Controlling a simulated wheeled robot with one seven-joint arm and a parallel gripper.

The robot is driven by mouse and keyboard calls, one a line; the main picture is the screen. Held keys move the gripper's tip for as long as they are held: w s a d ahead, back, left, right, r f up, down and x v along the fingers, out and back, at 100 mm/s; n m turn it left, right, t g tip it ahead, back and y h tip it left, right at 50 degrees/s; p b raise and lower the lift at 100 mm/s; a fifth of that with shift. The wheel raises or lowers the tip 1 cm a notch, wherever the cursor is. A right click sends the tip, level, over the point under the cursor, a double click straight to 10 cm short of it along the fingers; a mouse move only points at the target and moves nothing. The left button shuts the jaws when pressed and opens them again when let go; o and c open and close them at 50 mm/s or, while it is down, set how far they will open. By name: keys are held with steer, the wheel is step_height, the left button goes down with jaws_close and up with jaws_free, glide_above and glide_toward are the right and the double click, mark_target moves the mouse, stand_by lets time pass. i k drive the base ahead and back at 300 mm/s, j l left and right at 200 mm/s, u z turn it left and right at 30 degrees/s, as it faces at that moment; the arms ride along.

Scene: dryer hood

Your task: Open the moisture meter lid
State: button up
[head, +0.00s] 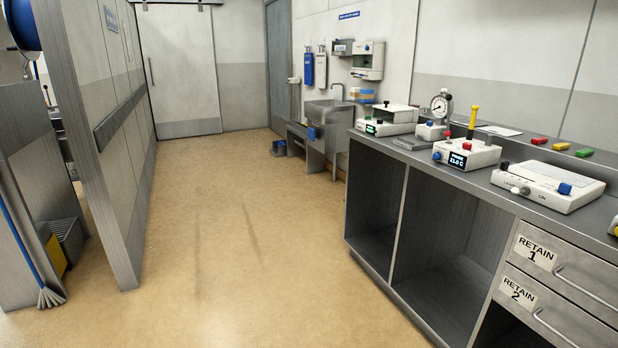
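No readable label in the head view names the moisture meter. A white box-shaped instrument (388,127) with a green-lit display stands at the far end of the counter; a pale flat panel lies across its top. My gripper is not in view.
The grey counter (448,174) runs along the right, over open bays and drawers. Between the instruments stand a dial gauge (440,106) and a white device (466,153) reading 21.0 C. The tan floor is clear in the middle. A partition (100,130) stands left.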

mark_target(402, 114)
steer(key=i+j+u, duration=0.15)
steer(key=i, duration=0.7)
steer(key=i+j+u, duration=0.2)
steer(key=i, duration=0.65)
steer(key=i+j+z, duration=0.15)
steer(key=i+z, duration=0.25)
steer(key=i+j+z, duration=0.4)
steer(key=i, duration=0.15)
steer(key=i+j+z, duration=0.75)
steer(key=j, duration=0.1)
